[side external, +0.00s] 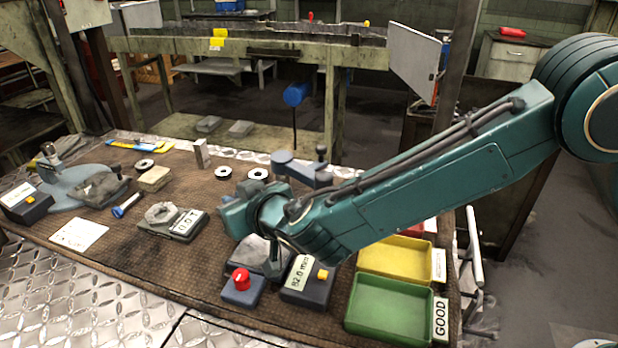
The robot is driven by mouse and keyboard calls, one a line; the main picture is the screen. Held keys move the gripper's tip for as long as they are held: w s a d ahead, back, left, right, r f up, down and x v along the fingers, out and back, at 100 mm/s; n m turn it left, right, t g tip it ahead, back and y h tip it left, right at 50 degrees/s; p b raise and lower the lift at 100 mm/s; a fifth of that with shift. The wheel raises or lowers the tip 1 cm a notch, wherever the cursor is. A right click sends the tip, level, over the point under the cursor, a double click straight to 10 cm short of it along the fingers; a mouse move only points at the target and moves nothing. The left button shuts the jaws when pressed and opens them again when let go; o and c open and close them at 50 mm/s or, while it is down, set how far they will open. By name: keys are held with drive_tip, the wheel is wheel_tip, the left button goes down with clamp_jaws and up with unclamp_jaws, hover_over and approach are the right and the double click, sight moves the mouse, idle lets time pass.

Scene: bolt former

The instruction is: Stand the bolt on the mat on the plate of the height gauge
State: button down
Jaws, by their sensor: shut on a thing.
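A blue bolt-like piece (126,204) with a wide head lies tilted on the mat at the left, well apart from my gripper. A box with a display reading "82.0 mm" (299,275) stands in front of my wrist. A grey plate (250,252) beside it is partly covered by my wrist. Whether anything stands on that plate cannot be seen.
A green GOOD tray (390,309) and a yellow tray (396,260) stand at the right. A red button box (242,286) is at the front. A small display unit (184,224), a blue-grey fixture (75,187) and several rings stand left and behind. The front left mat is mostly clear.

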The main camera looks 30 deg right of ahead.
drive_tip(key=shift+f, duration=0.15)
drive_tip(key=c, duration=1.4)
unclamp_jaws()
drive_tip(key=shift+c, duration=0.2)
drive_tip(key=shift+s+r, duration=0.1)
drive_tip(key=shift+r, duration=0.15)
drive_tip(key=v, duration=1.1)
drive_tip(key=shift+s+r, duration=0.15)
drive_tip(key=shift+s, duration=0.2)
drive_tip(key=shift+o, duration=0.5)
drive_tip(key=shift+d, duration=0.15)
